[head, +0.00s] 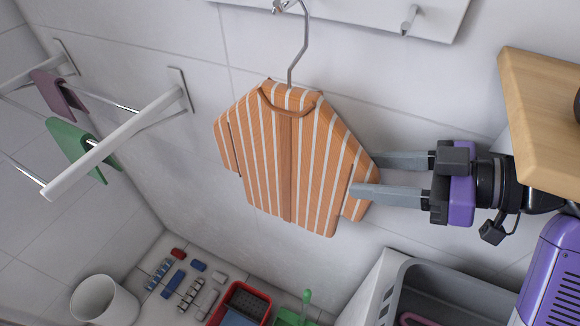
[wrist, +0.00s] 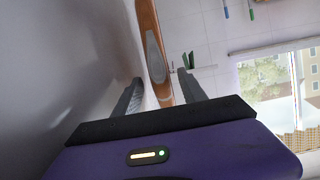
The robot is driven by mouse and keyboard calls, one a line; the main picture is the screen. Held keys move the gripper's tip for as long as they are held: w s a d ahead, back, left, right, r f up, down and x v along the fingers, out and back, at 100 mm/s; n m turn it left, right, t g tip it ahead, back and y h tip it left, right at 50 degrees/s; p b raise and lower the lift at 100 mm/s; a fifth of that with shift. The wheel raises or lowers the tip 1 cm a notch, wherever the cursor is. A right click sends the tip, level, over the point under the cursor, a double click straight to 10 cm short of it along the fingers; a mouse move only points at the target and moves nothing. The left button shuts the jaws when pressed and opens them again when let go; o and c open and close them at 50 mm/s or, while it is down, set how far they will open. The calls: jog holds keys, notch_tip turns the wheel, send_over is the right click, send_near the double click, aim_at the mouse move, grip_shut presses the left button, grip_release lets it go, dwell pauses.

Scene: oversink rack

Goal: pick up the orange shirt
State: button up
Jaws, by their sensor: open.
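The orange shirt (head: 285,165) has white stripes and hangs on a metal hanger from a hook on the wall board, in the head view. My gripper (head: 365,175) is at the shirt's right side, its fingers pointing left at the right sleeve. The jaws are open. In the wrist view the shirt shows edge-on as a thin orange strip (wrist: 150,40) with its lower end between the two fingers of my gripper (wrist: 160,88). I cannot tell whether either finger touches it.
A white rail with green cloth (head: 70,145) and a mauve cloth (head: 55,95) is at left. Below are a white cup (head: 103,300), a red tray (head: 240,303), small clothes pegs or blocks, and a grey basket (head: 450,290). A wooden shelf (head: 540,120) is at right, close to my arm.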

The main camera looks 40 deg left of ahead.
aim_at(344, 176)
jog(key=x, duration=0.2)
jog(key=p+x, duration=0.1)
jog(key=x, duration=0.2)
jog(key=shift+d+f, duration=0.1)
jog(key=shift+f, duration=0.15)
jog(key=shift+c, duration=0.4)
grip_shut()
